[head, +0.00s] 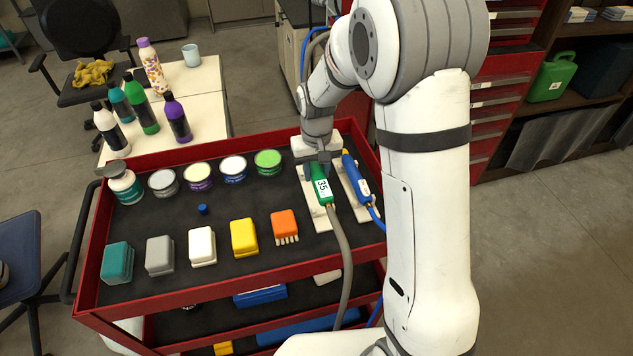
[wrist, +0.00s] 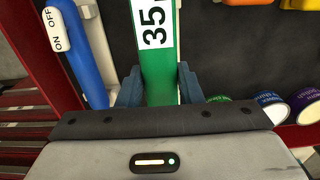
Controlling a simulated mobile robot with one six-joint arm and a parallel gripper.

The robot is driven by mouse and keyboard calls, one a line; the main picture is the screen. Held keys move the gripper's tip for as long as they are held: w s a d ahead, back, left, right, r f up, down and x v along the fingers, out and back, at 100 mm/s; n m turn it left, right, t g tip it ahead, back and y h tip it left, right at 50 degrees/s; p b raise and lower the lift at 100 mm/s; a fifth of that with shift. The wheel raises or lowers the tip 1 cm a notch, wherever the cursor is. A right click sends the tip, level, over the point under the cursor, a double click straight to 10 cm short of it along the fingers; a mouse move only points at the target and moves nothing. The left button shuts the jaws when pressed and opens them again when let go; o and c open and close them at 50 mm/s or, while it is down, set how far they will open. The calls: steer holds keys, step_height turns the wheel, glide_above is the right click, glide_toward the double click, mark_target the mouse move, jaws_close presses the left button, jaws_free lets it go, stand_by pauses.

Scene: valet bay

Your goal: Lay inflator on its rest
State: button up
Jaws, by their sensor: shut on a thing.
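The green tool labelled 35 (head: 320,187), which I take as the inflator, trails a grey hose on the cart's right side. It also shows in the wrist view (wrist: 158,75). My gripper (head: 317,165) is shut on its far end; in the wrist view both fingers (wrist: 159,90) press its sides. The tool lines up over a pale rest (head: 318,220); I cannot tell whether it touches it. Beside it, a blue tool with an ON/OFF switch (head: 355,178) lies on a second pale rest (head: 350,202). The far end of the rest is hidden by my gripper.
The red cart (head: 200,308) has a raised rim. Round tins (head: 267,162) and a row of coloured blocks (head: 244,237) stand left of the tool, the orange brush (head: 285,226) nearest. A small blue cap (head: 203,210) lies on open black mat.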

step_height(320, 180, down, 4)
steer(key=shift+f, duration=0.1)
steer(key=shift+f+b, duration=0.35)
steer(key=shift+f, duration=0.05)
steer(key=shift+f, duration=0.15)
steer(key=o, duration=1)
steer(key=shift+o, duration=0.2)
